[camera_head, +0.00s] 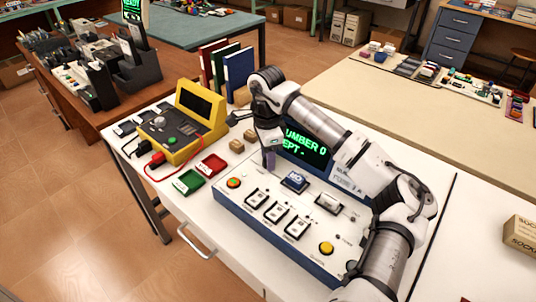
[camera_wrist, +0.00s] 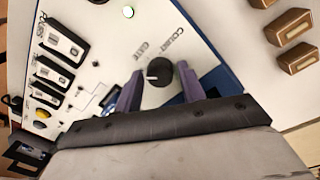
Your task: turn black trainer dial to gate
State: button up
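The black dial (camera_wrist: 160,73) sits on the white trainer panel, with a white pointer mark on its left side in the wrist view. The printed words GATE and COUNT lie just above it, GATE to the left and COUNT to the right. My gripper (camera_wrist: 162,88) is open, with one purple finger on each side of the dial and small gaps visible. In the head view my gripper (camera_head: 269,157) points down at the back of the trainer (camera_head: 245,217), and the dial is hidden there. The trainer's screen (camera_head: 306,143) shows green text, partly covered by my arm.
A yellow meter (camera_head: 185,127) and red and green boxes (camera_head: 211,165) stand to the left. Brown blocks (camera_wrist: 293,22) lie beside the trainer.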

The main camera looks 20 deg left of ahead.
jog(key=c, duration=0.7)
jog(key=shift+o, duration=0.2)
jog(key=shift+m+b, duration=0.3)
jog(key=shift+b, duration=0.1)
jog(key=m+b, duration=0.2)
jog(key=m, duration=0.1)
jog(key=shift+w+f+m+b, duration=0.1)
jog(key=shift+f+m+b, duration=0.05)
jog(key=shift+m+b, duration=0.25)
jog(key=shift+d+m+b, duration=0.1)
jog(key=shift+m+b, duration=0.9)
jog(key=shift+m, duration=1.1)
jog(key=o, duration=1)
